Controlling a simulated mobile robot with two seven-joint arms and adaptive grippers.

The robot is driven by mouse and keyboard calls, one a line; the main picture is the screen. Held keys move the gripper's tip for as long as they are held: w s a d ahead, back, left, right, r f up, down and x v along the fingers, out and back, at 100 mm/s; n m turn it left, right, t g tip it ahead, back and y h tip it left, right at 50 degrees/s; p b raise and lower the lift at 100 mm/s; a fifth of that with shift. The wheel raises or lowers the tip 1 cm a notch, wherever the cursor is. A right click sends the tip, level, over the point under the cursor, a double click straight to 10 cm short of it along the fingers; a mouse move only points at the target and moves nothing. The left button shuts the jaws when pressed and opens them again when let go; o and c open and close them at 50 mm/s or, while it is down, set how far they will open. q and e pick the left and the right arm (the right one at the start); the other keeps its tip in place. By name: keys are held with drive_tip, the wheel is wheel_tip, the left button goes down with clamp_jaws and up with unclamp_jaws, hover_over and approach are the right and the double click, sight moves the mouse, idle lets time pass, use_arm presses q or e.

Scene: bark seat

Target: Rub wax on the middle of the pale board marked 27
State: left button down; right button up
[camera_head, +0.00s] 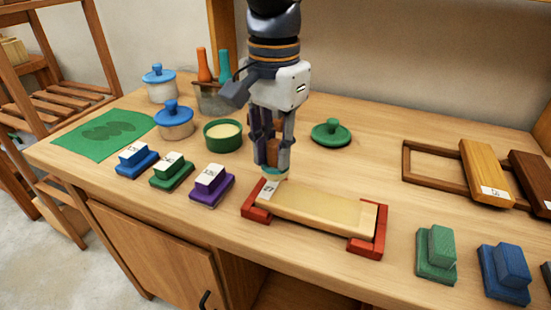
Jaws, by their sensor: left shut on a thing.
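The pale board (315,212) lies flat between red end holders (372,244) near the front edge of the table. A white label is at its left end, partly covered and too small to read surely. My left gripper (272,150) points down over the board's left end, shut on an applicator with a brown grip and a teal pad (275,174). The pad is at or just above the board near the label; I cannot tell if it touches. An open green tin (223,135) with cream wax stands behind to the left. My right gripper is out of view.
A green knobbed lid (331,132) lies behind the board. Blue, green and purple blocks (211,187) stand left; green and blue blocks (437,254) stand front right. Blue-lidded jars (174,120), a green cloth (105,134) and a wooden rack with darker boards (485,173) flank the work area.

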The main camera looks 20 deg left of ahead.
use_arm(q)
drive_tip(key=shift+r, duration=1.95)
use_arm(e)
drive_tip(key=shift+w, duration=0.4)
